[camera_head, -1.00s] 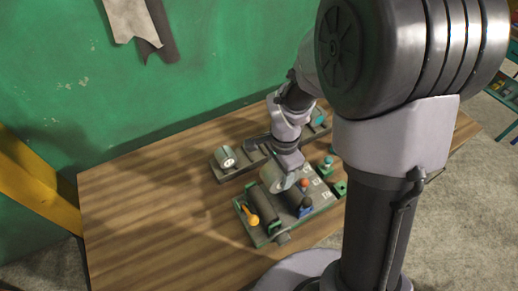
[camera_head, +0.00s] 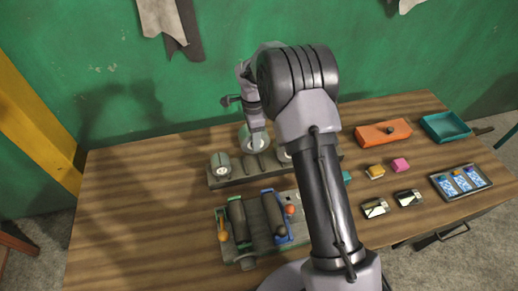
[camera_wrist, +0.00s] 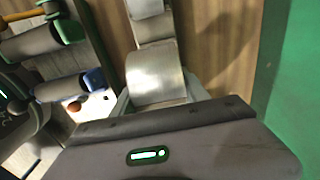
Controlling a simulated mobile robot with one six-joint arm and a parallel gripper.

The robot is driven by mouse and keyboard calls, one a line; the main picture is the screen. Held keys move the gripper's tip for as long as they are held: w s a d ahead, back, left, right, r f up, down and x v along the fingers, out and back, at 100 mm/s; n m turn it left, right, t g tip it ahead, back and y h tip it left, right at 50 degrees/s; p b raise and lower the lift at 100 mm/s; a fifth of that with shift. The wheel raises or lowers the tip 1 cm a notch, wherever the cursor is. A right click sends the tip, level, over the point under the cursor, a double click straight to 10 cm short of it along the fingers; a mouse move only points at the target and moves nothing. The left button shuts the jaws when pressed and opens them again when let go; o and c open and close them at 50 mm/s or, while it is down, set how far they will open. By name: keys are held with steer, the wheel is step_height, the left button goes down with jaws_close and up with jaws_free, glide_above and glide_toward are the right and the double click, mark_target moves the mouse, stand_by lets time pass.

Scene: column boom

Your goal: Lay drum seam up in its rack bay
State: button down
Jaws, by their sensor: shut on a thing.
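My gripper (camera_head: 256,124) is shut on a pale grey drum (camera_head: 254,140), holding it over the back side of the long grey rack (camera_head: 232,182). In the wrist view the held drum (camera_wrist: 156,76) sits between the fingers, its curved side showing. I cannot make out its seam or whether it touches the rack. Another drum (camera_head: 221,164) rests in the rack's left end, its round end facing forward. A pale round end (camera_head: 284,155) shows further right, partly hidden by my arm. The rack's middle, between them, shows dark low parts.
A fixture board (camera_head: 242,250) with dark rollers, a yellow handle (camera_head: 223,232) and a blue bracket (camera_head: 289,232) stands in front. An orange box (camera_head: 383,133), a teal tray (camera_head: 445,126) and small blocks lie right. The table's left is bare.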

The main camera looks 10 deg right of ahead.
steer(key=shift+a+f+b, duration=0.3)
steer(key=shift+f, duration=0.15)
steer(key=shift+f+b, duration=1.4)
steer(key=shift+f, duration=1.05)
steer(key=shift+b, duration=0.35)
steer(key=shift+f, duration=0.1)
steer(key=shift+f+b, duration=0.75)
steer(key=shift+f, duration=0.05)
steer(key=shift+f+b, duration=0.8)
steer(key=shift+f, duration=0.1)
